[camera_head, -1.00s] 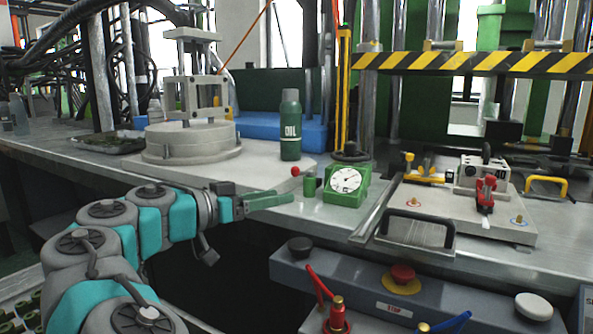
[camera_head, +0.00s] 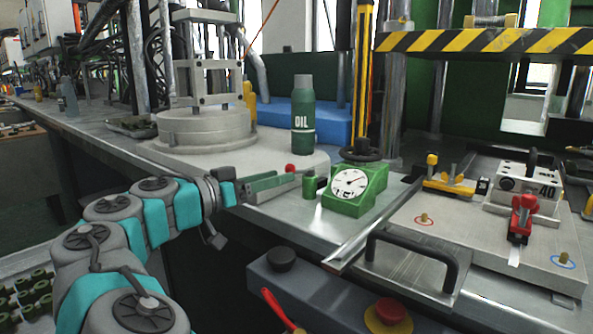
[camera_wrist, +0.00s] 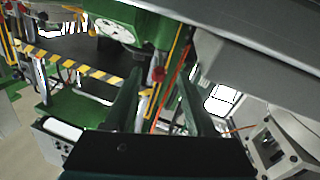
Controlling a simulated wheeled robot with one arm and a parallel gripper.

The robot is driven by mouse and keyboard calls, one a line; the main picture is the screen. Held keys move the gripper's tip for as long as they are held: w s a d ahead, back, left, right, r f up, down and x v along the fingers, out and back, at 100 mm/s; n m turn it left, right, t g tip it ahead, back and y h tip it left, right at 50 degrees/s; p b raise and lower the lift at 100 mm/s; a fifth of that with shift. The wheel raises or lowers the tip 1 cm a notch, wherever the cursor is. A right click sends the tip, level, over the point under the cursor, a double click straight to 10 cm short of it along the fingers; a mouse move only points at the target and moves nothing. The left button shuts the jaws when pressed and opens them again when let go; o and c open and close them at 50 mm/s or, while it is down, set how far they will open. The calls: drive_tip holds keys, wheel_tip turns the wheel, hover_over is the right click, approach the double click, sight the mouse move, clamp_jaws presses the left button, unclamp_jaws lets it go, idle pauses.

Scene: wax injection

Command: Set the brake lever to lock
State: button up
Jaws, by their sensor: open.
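No lever carries a readable brake or lock label. A small red ball knob (camera_head: 290,168) stands by a short green post (camera_head: 310,184), left of the green gauge (camera_head: 352,188) on the bench. My gripper (camera_head: 298,181) is open, its green fingers pointing right, just in front of the knob in the head view and close to the post. In the wrist view a red knob (camera_wrist: 158,75) shows between the fingers (camera_wrist: 158,88), beyond which a thin orange rod runs. Whether the fingers touch the knob or post cannot be told. The knob's stem is largely hidden.
A green oil bottle (camera_head: 303,125) and a round grey fixture (camera_head: 205,128) stand behind. A plate with a black handle (camera_head: 415,250) and red clamp (camera_head: 521,217) lies right. A control box with a red button (camera_head: 390,312) juts out in front below the bench.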

sight(296, 171)
drive_tip(key=x, duration=0.6)
drive_tip(key=shift+p, duration=0.4)
clamp_jaws()
